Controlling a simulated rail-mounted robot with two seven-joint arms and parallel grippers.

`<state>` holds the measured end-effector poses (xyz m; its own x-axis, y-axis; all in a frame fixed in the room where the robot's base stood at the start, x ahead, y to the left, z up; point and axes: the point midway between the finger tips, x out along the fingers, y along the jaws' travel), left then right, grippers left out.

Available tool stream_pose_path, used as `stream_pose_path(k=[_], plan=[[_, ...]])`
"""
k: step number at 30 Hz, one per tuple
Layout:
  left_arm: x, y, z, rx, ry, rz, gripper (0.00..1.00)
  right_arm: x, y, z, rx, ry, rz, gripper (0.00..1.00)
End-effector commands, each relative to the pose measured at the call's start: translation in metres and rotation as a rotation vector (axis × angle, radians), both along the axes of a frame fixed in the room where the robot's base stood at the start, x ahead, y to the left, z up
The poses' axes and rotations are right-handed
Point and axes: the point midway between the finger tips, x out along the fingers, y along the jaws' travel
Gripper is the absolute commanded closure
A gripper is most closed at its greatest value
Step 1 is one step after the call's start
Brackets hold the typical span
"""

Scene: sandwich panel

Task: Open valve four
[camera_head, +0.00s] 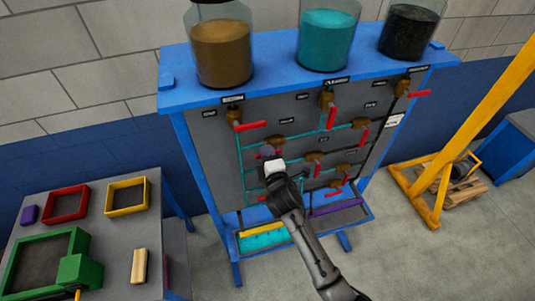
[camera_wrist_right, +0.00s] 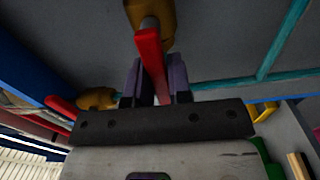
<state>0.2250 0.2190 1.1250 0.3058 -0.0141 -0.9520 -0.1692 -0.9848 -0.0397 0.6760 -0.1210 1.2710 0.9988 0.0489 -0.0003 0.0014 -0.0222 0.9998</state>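The grey valve panel (camera_head: 222,160) has several brass valves with red handles, joined by teal and dark pipes. My right gripper (camera_head: 268,154) is at the panel's left-middle part, close to a brass valve (camera_head: 277,141). In the right wrist view, a red handle (camera_wrist_right: 150,55) sticks out from a brass valve body (camera_wrist_right: 160,12) and reaches between the two purple fingers of the gripper (camera_wrist_right: 156,82). The fingers stand apart on either side of the handle, with a narrow gap visible. The valve labels are too small to read. My left gripper is out of view.
A second brass valve (camera_wrist_right: 97,98) with a red handle is close beside the gripper in the wrist view. Jars (camera_head: 222,52) stand on the blue frame's top (camera_head: 275,85). A table with coloured frames (camera_head: 127,196) is at left; a yellow frame (camera_head: 470,120) at right.

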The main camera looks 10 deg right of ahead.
Motion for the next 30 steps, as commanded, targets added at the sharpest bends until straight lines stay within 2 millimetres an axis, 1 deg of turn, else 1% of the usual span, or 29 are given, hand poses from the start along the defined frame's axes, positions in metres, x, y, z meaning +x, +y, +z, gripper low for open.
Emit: stream_pose_path(k=[1,7,14,17,20,23,30], plan=[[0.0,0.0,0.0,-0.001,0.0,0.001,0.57,0.0,0.0,0.001,0.0,-0.002,0.0,0.76],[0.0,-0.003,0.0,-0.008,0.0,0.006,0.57,0.0,0.0,0.0,-0.004,-0.001,0.0,0.57],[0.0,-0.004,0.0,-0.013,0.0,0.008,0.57,-0.001,0.0,0.0,-0.006,0.0,0.0,0.57],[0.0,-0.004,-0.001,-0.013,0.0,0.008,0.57,-0.005,0.0,-0.001,-0.007,-0.001,0.0,0.57],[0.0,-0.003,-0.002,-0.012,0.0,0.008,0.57,-0.015,-0.001,-0.001,-0.007,-0.001,-0.001,0.57],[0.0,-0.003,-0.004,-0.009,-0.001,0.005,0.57,-0.032,-0.002,-0.001,-0.008,-0.001,0.0,0.57],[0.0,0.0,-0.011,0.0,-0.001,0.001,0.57,-0.079,-0.004,-0.002,-0.007,0.0,0.001,0.57]])
